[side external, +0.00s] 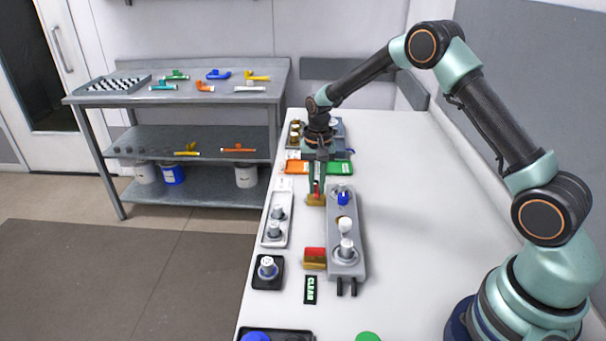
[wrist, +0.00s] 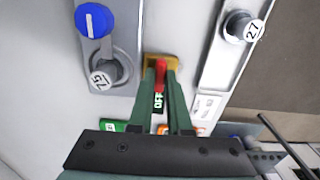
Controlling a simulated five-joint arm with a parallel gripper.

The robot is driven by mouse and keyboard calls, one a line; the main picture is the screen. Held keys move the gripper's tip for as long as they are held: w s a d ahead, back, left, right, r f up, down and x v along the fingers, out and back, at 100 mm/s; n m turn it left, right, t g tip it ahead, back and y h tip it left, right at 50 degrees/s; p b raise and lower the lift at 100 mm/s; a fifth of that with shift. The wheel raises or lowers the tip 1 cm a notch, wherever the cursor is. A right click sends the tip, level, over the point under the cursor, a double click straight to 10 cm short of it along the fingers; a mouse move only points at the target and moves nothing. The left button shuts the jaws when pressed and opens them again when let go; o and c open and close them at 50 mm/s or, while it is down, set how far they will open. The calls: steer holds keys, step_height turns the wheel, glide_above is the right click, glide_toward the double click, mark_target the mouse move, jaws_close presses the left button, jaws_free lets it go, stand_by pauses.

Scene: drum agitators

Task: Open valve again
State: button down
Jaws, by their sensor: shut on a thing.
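My gripper (side external: 317,188) reaches down over the white bench, left of the grey block's far end. In the wrist view its two green fingers (wrist: 161,72) are shut on a red lever (wrist: 160,66). The lever stands on a brass-coloured base (wrist: 148,66), which also shows in the side view (side external: 316,201). A dark label reading OFF (wrist: 158,101) shows between the fingers. A blue knob with a white line (wrist: 94,20) sits on the grey block (side external: 346,257), apart from my gripper. Which part is the valve is not marked.
A grey knob marked 75 (wrist: 101,77) and one marked 27 (wrist: 243,27) flank the lever. A second red-topped brass block (side external: 315,260) stands nearer, beside a CLEAR sign (side external: 311,290). Orange (side external: 297,167) and green (side external: 339,168) plates lie behind. The bench's right side is clear.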

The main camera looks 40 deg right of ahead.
steer(key=n, duration=0.8)
steer(key=shift+n, duration=0.3)
steer(key=n, duration=0.4)
steer(key=shift+r+n, duration=0.1)
steer(key=shift+n, duration=0.2)
steer(key=n, duration=0.4)
steer(key=shift+n, duration=0.3)
steer(key=c, duration=1.1)
jaws_free()
steer(key=shift+c, duration=0.2)
